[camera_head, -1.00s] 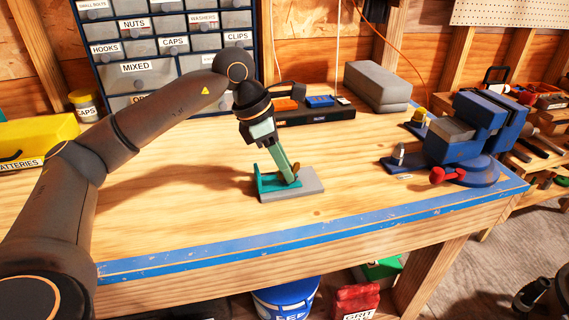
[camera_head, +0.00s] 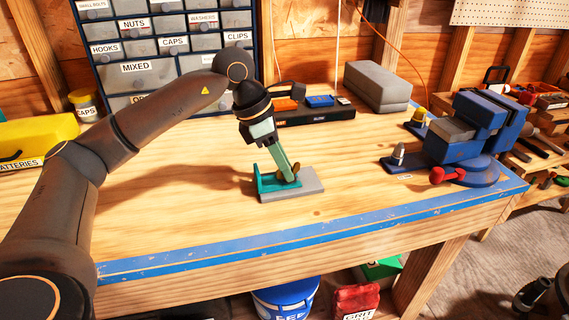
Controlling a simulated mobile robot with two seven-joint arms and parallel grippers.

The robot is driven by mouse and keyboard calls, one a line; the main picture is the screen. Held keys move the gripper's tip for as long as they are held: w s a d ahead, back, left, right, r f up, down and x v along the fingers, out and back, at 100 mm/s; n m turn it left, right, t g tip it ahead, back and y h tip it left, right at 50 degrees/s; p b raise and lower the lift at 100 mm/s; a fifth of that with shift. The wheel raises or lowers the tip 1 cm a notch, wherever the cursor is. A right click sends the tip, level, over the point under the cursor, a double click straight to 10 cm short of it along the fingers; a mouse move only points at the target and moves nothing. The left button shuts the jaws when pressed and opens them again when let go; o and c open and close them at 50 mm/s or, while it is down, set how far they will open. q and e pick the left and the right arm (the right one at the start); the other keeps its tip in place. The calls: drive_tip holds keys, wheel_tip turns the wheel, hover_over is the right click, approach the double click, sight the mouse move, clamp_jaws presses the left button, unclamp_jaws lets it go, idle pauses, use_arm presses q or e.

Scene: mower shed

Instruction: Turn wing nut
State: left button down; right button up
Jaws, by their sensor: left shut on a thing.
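The wing nut (camera_head: 297,170) is a small brass-coloured piece at the low end of my left gripper's fingers, mostly hidden behind them. It sits over a teal bracket (camera_head: 265,184) on a grey base plate (camera_head: 308,188) on the workbench. My left gripper (camera_head: 290,176) comes down from above at a tilt, its teal fingers shut on the wing nut. A dark part at the lower right edge (camera_head: 535,293) may belong to my right arm; no right gripper jaws can be made out.
The wooden workbench (camera_head: 190,215) has a blue front edge. A blue vise (camera_head: 465,140) with a red-ended handle stands at the right. A grey block (camera_head: 377,87) and a black tray (camera_head: 315,115) lie behind the bracket. A drawer cabinet (camera_head: 140,75) stands at the back left. The bench's left front is clear.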

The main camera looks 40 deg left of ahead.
idle(0.7)
use_arm(q)
drive_tip(key=c, duration=0.7)
unclamp_jaws()
drive_tip(key=p+v, duration=0.1)
drive_tip(key=v, duration=1.1)
drive_tip(key=shift+r, duration=0.25)
drive_tip(key=shift+a, duration=0.1)
